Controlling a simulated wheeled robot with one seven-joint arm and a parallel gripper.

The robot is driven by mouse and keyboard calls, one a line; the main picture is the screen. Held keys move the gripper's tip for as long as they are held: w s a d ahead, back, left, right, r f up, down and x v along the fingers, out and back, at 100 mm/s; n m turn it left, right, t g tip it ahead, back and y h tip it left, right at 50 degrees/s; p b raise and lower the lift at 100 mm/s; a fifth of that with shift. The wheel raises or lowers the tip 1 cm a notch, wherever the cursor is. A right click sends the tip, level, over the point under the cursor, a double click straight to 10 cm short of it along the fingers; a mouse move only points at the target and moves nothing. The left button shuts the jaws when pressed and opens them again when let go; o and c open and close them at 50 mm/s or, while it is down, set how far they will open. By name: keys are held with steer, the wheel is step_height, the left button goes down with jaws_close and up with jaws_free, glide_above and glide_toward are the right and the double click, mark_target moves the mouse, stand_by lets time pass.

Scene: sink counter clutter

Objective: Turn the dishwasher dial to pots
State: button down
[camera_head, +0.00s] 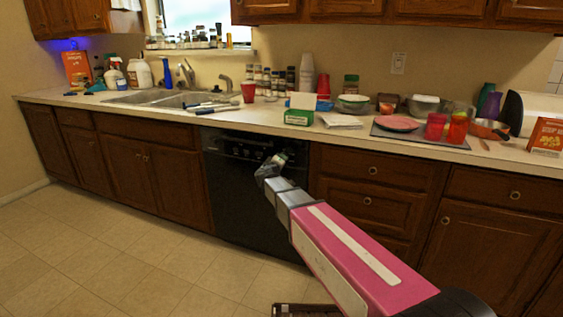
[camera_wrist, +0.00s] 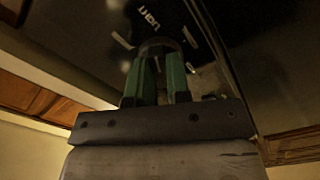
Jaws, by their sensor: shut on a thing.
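The black dishwasher (camera_head: 238,195) is built in under the counter, left of the drawers. Its control panel (camera_head: 232,149) runs along the top of its front. My gripper (camera_head: 278,160) is at the right part of this panel. In the wrist view my gripper (camera_wrist: 160,60) has its green fingers shut on a dark round dial (camera_wrist: 158,44). White lettering shows on the dark panel beside the dial, but I cannot read the dial's setting. In the head view the dial is hidden behind my gripper.
The counter (camera_head: 268,119) above holds a red cup (camera_head: 248,92), a green box (camera_head: 299,117) and many dishes, with the sink (camera_head: 170,100) to the left. Wooden drawers (camera_head: 370,171) stand close on the right. The tiled floor (camera_head: 120,260) at the left is clear.

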steer(key=m, duration=2.4)
steer(key=shift+w+a, duration=0.1)
steer(key=shift+a, duration=0.1)
steer(key=shift+m, duration=0.4)
steer(key=c, duration=1.1)
jaws_free()
steer(key=v, duration=1)
steer(key=shift+s+a, duration=0.15)
steer(key=shift+s, duration=0.25)
